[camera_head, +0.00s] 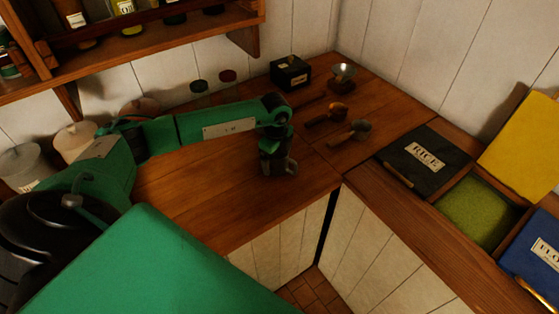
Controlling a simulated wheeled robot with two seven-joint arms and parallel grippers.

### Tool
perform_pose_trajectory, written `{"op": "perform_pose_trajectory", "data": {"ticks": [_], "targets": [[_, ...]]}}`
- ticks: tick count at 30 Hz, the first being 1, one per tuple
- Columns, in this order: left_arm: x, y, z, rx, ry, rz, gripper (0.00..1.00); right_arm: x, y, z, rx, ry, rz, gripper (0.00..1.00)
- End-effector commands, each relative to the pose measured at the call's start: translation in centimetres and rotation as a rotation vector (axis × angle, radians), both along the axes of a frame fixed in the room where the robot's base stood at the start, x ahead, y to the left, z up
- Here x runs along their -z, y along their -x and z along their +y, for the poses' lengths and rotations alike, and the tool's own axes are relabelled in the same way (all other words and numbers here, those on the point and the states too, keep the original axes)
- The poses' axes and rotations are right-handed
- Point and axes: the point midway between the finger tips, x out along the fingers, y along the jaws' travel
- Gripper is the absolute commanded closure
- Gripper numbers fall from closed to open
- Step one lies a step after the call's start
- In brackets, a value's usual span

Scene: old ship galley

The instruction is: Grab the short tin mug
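My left gripper (278,167) points down at the wooden counter near its front edge, left of the inner corner. It is dark and small, and I cannot tell whether its fingers are open or shut, or whether anything is between them. I cannot pick out a short tin mug for certain. A shiny metal item (343,72) stands at the back corner, right of and behind the gripper; its shape is too small to name. My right gripper is not in view.
A black labelled box (290,72) stands at the back. Two scoop-like utensils (337,113) (360,129) lie right of the gripper. A shelf (150,48) overhangs the left counter.

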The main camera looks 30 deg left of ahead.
Motion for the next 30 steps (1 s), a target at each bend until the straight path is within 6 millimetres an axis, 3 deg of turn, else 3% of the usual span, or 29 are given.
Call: {"op": "perform_pose_trajectory", "data": {"ticks": [1, 7, 20, 26, 30], "targets": [[0.0, 0.0, 0.0, 0.0, 0.0, 0.0, 0.22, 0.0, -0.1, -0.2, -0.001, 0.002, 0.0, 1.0], [0.0, 0.0, 0.0, 0.0, 0.0, 0.0, 0.58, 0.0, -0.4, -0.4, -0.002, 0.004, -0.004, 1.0], [-1.0, -0.1, 0.0, 0.0, 0.0, -0.002, 0.59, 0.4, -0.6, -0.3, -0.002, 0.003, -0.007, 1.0], [-4.3, -0.2, 0.0, -0.001, 0.0, -0.006, 0.59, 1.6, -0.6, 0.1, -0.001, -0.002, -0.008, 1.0], [-8.2, -0.2, 0.0, 0.001, 0.0, -0.008, 0.59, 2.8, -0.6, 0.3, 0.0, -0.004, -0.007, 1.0]]}}
